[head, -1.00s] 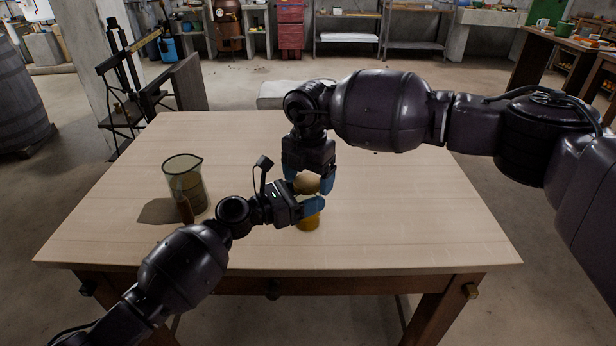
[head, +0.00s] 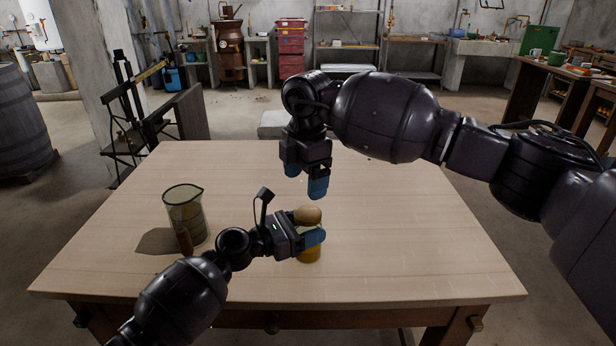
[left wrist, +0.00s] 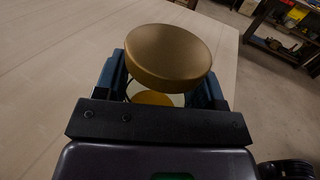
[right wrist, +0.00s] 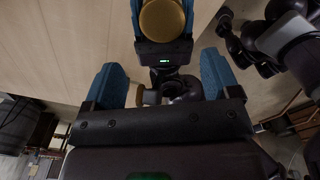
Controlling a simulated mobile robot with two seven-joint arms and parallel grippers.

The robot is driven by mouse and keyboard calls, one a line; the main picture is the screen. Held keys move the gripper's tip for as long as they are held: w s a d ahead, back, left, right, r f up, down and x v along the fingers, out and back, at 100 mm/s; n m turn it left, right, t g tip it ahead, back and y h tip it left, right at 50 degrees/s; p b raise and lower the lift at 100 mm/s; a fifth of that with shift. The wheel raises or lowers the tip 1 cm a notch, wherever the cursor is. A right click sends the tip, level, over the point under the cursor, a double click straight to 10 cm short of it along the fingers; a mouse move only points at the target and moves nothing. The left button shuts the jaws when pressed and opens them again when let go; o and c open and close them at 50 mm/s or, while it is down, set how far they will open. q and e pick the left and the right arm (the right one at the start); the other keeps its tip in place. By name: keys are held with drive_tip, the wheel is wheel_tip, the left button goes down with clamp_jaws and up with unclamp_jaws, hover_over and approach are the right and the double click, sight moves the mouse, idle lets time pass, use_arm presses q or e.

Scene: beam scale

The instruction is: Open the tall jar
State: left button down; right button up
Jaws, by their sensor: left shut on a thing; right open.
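The tall jar (head: 310,255) stands near the table's front middle, with amber contents showing low in it. Its round gold-brown lid (head: 308,215) is on top, and is large in the left wrist view (left wrist: 168,57); whether it is loose, I cannot tell. My left gripper (head: 309,239) is shut on the jar's body just below the lid, with blue fingers on either side. My right gripper (head: 305,178) is open and empty above and behind the lid, apart from it. The right wrist view shows the lid (right wrist: 162,20) beyond the open fingers.
A glass beaker (head: 187,212) stands at the left of the table (head: 400,230), with a small brown upright object (head: 184,241) at its front. The right side of the table is clear. A dark metal stand is beyond the table's left edge.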

sight(308, 212)
drive_tip(key=shift+d+r+m, duration=0.1)
drive_tip(key=shift+d+m, duration=0.2)
drive_tip(key=shift+m, duration=0.4)
drive_tip(key=shift+f+m, duration=0.25)
drive_tip(key=shift+m, duration=0.05)
drive_tip(key=shift+f, duration=3.75)
drive_tip(key=c, duration=0.9)
drive_tip(key=n, duration=0.7)
drive_tip(key=shift+c, duration=0.2)
drive_tip(key=o, duration=1)
